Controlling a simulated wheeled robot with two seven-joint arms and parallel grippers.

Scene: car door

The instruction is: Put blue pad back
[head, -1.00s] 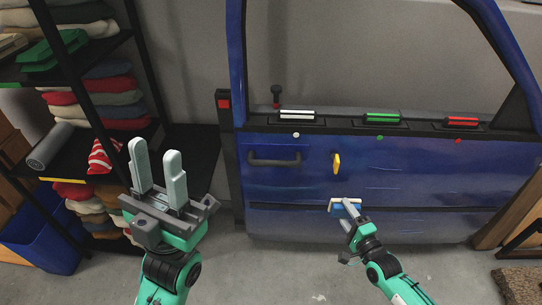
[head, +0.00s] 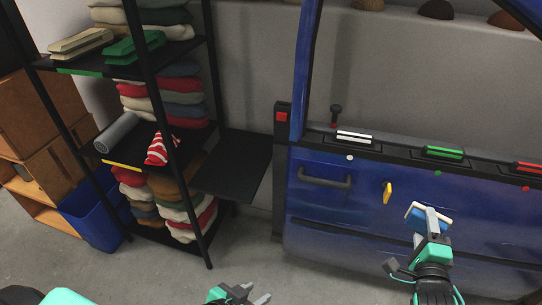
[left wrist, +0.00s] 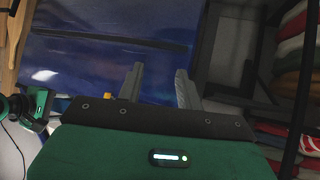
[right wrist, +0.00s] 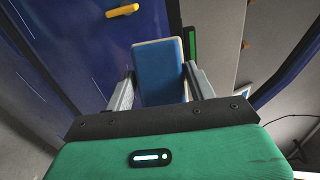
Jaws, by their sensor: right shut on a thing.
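The blue pad (right wrist: 160,72) with a pale edge is between the fingers of my right gripper (right wrist: 161,88), which is shut on it. In the head view the pad (head: 417,214) is in front of the lower blue car door (head: 335,205), right of the yellow handle (head: 387,193). The right gripper (head: 432,222) partly covers it there. My left gripper (head: 254,296) is low at the bottom edge of the head view. In the left wrist view its two fingers (left wrist: 160,88) stand apart with nothing between them.
A black shelf rack (head: 110,68) stands at left with folded cloths, a grey roll (head: 116,132), a red-striped cloth (head: 160,150) and a green item (head: 135,44). An empty black side shelf (head: 238,165) lies between rack and door. A blue bin (head: 92,213) is on the floor.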

